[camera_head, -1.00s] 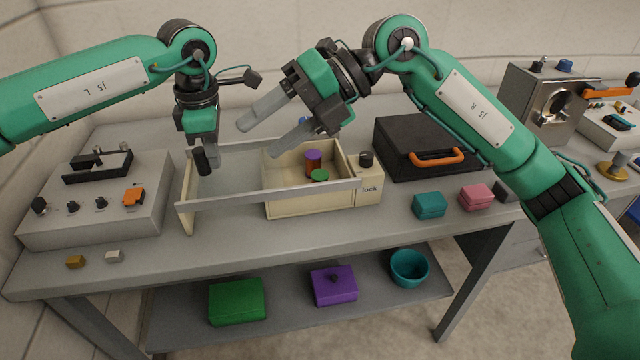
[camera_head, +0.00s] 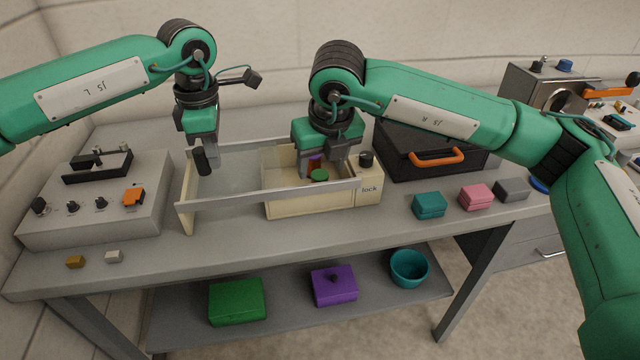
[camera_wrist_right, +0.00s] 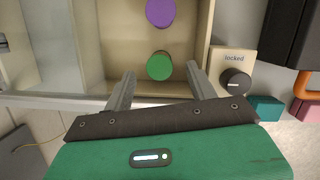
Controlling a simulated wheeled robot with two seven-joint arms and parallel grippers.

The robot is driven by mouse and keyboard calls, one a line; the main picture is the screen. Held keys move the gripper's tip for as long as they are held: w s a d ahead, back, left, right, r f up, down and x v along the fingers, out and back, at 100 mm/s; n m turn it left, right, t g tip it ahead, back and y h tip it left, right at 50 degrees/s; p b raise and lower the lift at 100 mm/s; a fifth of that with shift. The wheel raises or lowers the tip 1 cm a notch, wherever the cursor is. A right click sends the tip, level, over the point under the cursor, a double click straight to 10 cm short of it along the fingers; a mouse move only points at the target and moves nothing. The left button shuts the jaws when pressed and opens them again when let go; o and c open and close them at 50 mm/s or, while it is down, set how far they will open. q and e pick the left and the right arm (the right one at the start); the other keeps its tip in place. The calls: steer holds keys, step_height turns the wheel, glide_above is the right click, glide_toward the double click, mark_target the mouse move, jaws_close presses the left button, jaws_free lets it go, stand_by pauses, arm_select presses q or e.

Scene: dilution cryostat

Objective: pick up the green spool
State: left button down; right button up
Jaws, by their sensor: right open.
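The green spool (camera_head: 319,175) stands in the cream compartment of the open drawer box, beside a purple-topped spool (camera_head: 315,160). In the right wrist view the green spool (camera_wrist_right: 159,66) shows from above, with the purple one (camera_wrist_right: 160,12) beyond it. My right gripper (camera_head: 321,168) is open and points down over the compartment.
The drawer's long grey rim (camera_head: 265,193) runs in front of the spools. A lock dial (camera_head: 366,159) stands close to the right of the compartment. A black case (camera_head: 425,145) is behind it. Teal (camera_head: 429,205) and pink blocks (camera_head: 476,197) lie to the right.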

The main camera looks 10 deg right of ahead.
mark_target(320, 174)
steer(key=shift+x, duration=2.95)
steer(key=shift+s, duration=0.1)
steer(key=c, duration=1.1)
steer(key=shift+r, duration=0.1)
step_height(320, 174, up, 18)
steer(key=shift+f, duration=0.2)
